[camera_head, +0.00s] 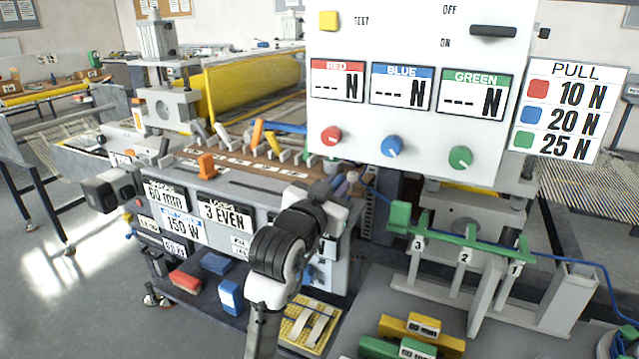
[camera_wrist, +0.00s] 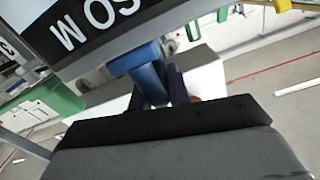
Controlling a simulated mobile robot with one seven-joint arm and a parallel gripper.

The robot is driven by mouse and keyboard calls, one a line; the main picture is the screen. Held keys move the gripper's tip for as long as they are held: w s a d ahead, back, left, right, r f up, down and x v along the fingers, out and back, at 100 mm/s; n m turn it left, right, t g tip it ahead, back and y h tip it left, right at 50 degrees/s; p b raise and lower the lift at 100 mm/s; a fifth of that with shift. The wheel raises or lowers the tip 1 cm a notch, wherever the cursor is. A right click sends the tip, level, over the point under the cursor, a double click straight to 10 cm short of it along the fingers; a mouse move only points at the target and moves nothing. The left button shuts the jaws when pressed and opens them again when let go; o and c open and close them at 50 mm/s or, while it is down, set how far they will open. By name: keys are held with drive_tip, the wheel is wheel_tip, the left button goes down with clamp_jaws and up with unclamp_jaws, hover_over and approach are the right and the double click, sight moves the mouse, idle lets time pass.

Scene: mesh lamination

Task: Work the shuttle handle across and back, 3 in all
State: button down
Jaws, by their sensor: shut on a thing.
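My gripper (camera_head: 335,192) is at the right end of the grey machine front, reached by my dark-ringed wrist. Its fingertips are mostly hidden in the head view. In the wrist view, my gripper (camera_wrist: 168,88) has its dark fingers close together beside a blue bar (camera_wrist: 145,72) under a black-and-white label. I take this bar for the shuttle handle, but its grip contact is partly hidden by the gripper body. An orange block (camera_head: 206,165) stands at the left of the machine's top, apart from my gripper.
The white panel (camera_head: 418,135) with red, blue and green knobs hangs close behind my gripper. A green bar (camera_head: 470,240) on numbered posts stands to the right. Yellow and green blocks (camera_head: 410,327) lie in front. Open floor (camera_head: 60,290) is at the left.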

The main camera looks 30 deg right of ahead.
drive_tip(key=shift+s+d+f, duration=0.1)
drive_tip(key=shift+s+d, duration=0.1)
drive_tip(key=c, duration=1.4)
unclamp_jaws()
drive_tip(key=shift+o, duration=0.2)
drive_tip(key=shift+a, duration=0.2)
drive_tip(key=b+v, duration=0.7)
drive_tip(key=v, duration=0.6)
drive_tip(key=shift+s+b, duration=0.25)
drive_tip(key=shift+b, duration=0.1)
drive_tip(key=shift+a, duration=0.1)
